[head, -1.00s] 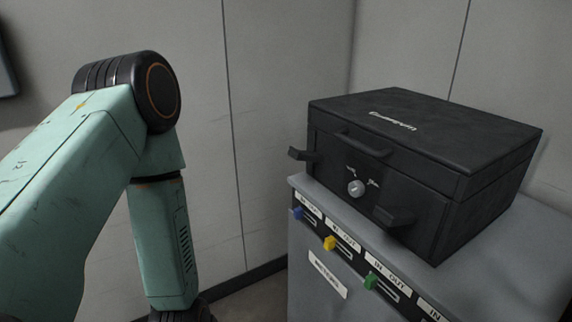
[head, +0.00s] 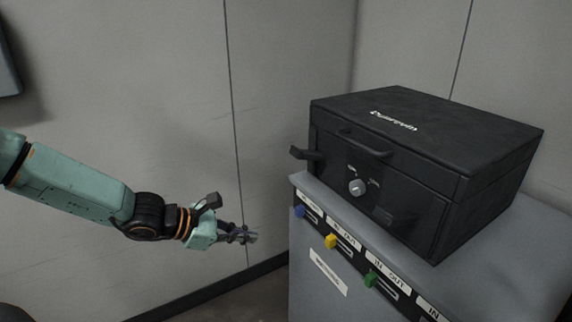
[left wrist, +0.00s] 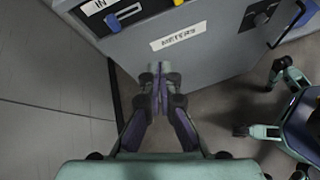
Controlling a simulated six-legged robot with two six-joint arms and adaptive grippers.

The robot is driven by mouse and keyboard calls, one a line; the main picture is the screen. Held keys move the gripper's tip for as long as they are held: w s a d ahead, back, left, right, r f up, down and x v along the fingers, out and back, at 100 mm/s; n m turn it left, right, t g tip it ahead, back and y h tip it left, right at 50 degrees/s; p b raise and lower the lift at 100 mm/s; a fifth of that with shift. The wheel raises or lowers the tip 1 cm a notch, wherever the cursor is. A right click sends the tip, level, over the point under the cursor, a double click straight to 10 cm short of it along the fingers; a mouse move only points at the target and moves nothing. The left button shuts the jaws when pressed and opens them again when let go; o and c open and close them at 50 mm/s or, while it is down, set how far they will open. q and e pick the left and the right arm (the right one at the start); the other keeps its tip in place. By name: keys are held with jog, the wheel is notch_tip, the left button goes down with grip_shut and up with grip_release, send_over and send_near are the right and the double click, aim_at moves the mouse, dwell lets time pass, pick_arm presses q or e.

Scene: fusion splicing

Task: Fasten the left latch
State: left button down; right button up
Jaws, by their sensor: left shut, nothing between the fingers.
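A black case (head: 425,140) with a closed lid sits on top of the grey cabinet. The left latch (head: 306,153) is a dark tab sticking out from the left of the case front. My right gripper is not in view.
The grey cabinet (head: 318,245) has blue, yellow and green sliders along its upper front edge. A grey wall (head: 290,70) stands behind.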

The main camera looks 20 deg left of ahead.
aim_at(308, 155)
pick_arm(q)
jog(key=w+a+r+n+t+h, duration=0.1)
jog(key=w+r+n+t, duration=0.3)
jog(key=r, duration=0.5)
jog(key=shift+w+a+n+t+h, duration=0.25)
jog(key=shift+a+n+t+h, duration=0.25)
jog(key=shift+a, duration=0.4)
jog(key=shift+f, duration=0.1)
jog(key=w+d+r+b, duration=0.2)
jog(key=w+d+b, duration=0.3)
jog(key=w, duration=0.4)
jog(key=shift+w+d+r+b, duration=0.25)
jog(key=shift+d+r+b, duration=0.1)
jog(key=shift+d, duration=0.35)
